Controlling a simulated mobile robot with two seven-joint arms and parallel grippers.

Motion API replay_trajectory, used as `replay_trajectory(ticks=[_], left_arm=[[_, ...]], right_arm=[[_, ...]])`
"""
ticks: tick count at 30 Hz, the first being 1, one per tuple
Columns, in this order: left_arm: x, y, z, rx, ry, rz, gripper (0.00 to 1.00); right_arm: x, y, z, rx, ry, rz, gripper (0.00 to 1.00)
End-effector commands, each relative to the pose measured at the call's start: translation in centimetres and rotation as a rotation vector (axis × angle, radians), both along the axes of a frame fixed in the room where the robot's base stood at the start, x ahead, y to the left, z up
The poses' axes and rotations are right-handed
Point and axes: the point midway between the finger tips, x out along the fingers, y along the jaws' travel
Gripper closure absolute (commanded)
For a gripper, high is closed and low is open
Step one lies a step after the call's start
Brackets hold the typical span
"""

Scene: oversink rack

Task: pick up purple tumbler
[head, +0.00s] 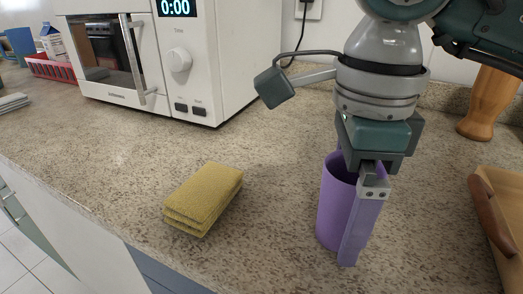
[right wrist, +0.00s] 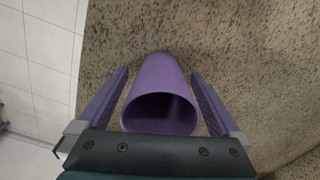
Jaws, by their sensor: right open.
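The purple tumbler (head: 331,208) stands upright on the speckled counter, right of the middle in the head view. Its open mouth faces up towards the wrist in the right wrist view (right wrist: 160,95). My right gripper (right wrist: 163,100) is open, with one finger on each side of the tumbler and a narrow gap to each side. In the head view my right gripper (head: 350,225) comes down over the tumbler, and its near finger hides part of the tumbler's right side. My left gripper is not in view.
A yellow sponge stack (head: 205,197) lies left of the tumbler. A white microwave (head: 185,60) stands behind. A wooden tray (head: 500,225) with a brown handle is at the right edge, and a wooden mill (head: 488,105) stands at the back right. The counter's front edge is close by.

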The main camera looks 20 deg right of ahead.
Motion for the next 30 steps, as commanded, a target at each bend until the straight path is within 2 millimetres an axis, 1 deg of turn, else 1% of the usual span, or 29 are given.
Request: replay_trajectory(ticks=[3, 4, 25, 30], left_arm=[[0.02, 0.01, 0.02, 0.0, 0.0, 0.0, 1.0], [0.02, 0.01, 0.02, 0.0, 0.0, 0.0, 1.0], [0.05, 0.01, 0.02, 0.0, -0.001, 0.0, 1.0], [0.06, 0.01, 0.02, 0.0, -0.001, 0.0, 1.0]], right_arm=[[0.0, 0.01, 0.02, 0.0, 0.0, 0.0, 0.0], [-0.01, 0.01, 0.03, 0.0, 0.0, 0.0, 0.02], [-0.01, 0.0, 0.06, 0.001, 0.001, -0.001, 0.81], [-0.01, 0.0, 0.07, 0.001, 0.001, -0.001, 0.81]])
